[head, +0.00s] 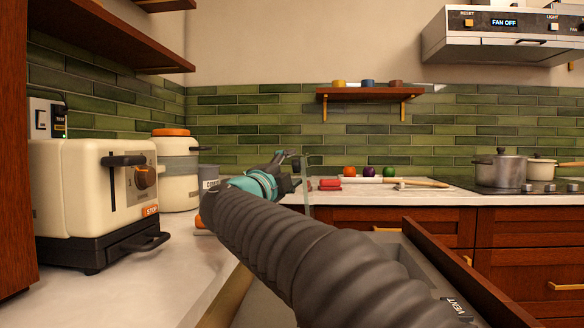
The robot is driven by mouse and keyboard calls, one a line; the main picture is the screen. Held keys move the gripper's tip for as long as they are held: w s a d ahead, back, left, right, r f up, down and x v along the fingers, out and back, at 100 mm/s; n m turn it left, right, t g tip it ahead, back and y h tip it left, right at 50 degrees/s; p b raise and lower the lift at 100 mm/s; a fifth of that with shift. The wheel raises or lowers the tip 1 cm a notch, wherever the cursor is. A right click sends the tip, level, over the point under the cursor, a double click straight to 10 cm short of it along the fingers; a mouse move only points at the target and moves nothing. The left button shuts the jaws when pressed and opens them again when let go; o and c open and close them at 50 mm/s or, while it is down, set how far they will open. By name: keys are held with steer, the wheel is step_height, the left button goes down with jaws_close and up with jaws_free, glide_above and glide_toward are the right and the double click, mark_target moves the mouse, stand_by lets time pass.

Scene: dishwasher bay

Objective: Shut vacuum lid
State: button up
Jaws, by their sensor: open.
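An open drawer (468,277) at the lower right holds a grey vacuum unit (405,258) with a VENT label on its front part. A thin pale upright edge (308,190) stands just right of my gripper; it may be the raised clear lid seen nearly edge-on, but I cannot tell for sure. My gripper (297,168) is open, with nothing seen between its fingers. It is near this edge, and I cannot tell whether they touch. My dark ribbed arm hides much of the drawer and the unit.
A cream toaster (92,185) and a cream canister (177,175) with an orange top stand on the left counter. The back counter holds a red item (330,184), small coloured balls (370,171) and a pot (500,170) on the hob. A wooden shelf (369,93) hangs above.

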steer(key=shift+w+d+r, duration=0.1)
steer(key=shift+w+d, duration=0.05)
steer(key=shift+w, duration=0.2)
jaws_close()
steer(key=shift+d, duration=0.1)
